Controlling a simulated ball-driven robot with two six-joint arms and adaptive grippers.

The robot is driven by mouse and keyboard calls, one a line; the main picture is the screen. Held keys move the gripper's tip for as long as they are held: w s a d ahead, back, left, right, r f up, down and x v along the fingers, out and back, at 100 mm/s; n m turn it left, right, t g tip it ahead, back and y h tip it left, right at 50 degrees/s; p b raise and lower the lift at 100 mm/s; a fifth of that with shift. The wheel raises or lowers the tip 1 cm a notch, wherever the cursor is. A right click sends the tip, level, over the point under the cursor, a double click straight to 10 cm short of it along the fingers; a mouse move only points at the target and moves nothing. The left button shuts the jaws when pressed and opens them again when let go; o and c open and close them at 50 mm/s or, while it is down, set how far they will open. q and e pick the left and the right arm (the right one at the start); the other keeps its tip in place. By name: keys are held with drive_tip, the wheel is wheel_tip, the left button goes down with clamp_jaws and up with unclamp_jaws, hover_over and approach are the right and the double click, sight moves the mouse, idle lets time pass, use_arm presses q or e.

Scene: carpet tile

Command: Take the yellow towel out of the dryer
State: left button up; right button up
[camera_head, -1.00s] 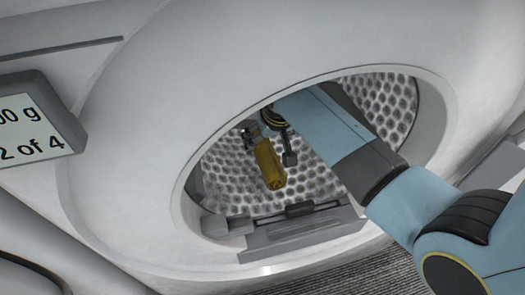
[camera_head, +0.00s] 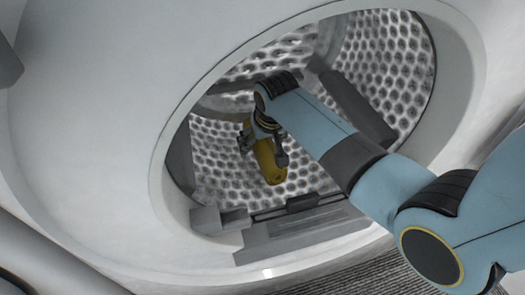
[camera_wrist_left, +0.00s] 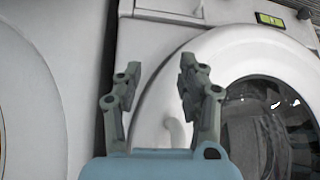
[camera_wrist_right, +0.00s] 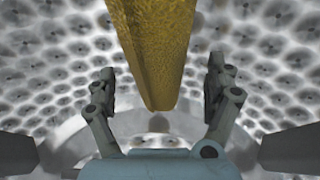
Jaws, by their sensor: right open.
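The yellow towel (camera_head: 268,163) is a rolled, mustard-coloured bundle inside the dryer drum (camera_head: 216,165). My right arm reaches through the round opening. My right gripper (camera_head: 263,147) is at the towel, with a finger on either side of it in the head view. In the right wrist view the towel (camera_wrist_right: 155,45) hangs down from the top between the two spread fingers of the right gripper (camera_wrist_right: 160,85), with gaps on both sides. My left gripper (camera_wrist_left: 160,75) is open and empty outside, in front of a white machine. It is not in the head view.
The dryer's white rim (camera_head: 165,185) surrounds the opening. A grey latch-like ledge (camera_head: 290,235) runs along its lower edge. In the left wrist view, a white machine with a round glass door (camera_wrist_left: 265,125) and green display (camera_wrist_left: 270,20) stands ahead.

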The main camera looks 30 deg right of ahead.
drive_tip(key=shift+w, duration=0.1)
drive_tip(key=shift+c, duration=0.4)
drive_tip(key=c, duration=1.3)
drive_tip(key=shift+o, duration=0.2)
